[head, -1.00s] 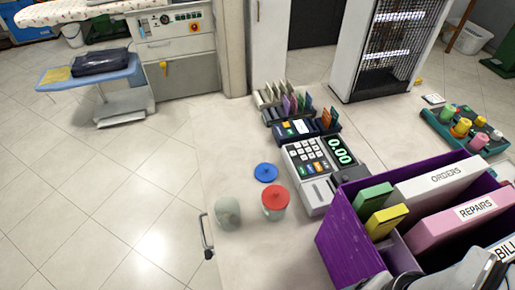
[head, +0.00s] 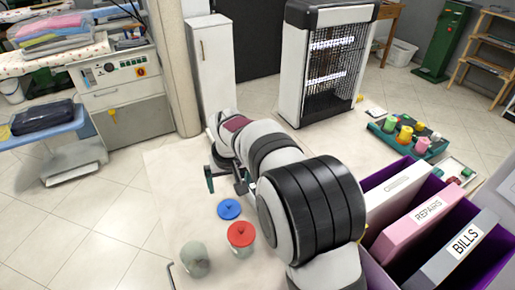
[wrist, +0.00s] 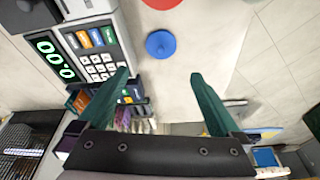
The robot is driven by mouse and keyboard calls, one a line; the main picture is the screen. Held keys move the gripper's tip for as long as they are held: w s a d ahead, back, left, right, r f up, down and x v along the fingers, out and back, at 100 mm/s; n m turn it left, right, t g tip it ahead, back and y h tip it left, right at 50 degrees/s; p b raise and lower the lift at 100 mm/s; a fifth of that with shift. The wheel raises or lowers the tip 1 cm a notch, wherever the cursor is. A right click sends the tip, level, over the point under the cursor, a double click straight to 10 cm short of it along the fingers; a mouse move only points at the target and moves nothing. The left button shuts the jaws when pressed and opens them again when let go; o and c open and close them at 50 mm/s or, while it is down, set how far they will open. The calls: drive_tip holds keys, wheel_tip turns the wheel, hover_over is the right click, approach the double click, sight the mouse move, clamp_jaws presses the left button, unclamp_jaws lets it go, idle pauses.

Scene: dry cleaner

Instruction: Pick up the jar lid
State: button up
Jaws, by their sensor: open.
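A blue jar lid (head: 229,209) with a small knob lies flat on the pale counter, apart from the jars. It also shows in the wrist view (wrist: 160,44), just beyond the fingertips and roughly centred between them. A jar with a red lid (head: 241,233) on it stands close in front of the blue lid. A greenish jar (head: 195,259) stands to the left, with no coloured lid on it. My gripper (head: 225,183) is open and empty, behind the blue lid in the head view. Its two teal fingers (wrist: 159,75) are spread wide in the wrist view.
A register with a green display (wrist: 75,55) stands left of the lid in the wrist view. A purple file box (head: 403,165) fills the right front of the counter. A tray of thread spools (head: 385,130) is behind it. The counter left of the lid is clear.

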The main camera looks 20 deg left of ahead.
sight(229, 205)
drive_tip(key=x, duration=1.6)
drive_tip(key=shift+w+a+f, duration=0.1)
drive_tip(key=shift+w+a, duration=0.15)
drive_tip(key=c, duration=1)
drive_tip(key=shift+o, duration=0.2)
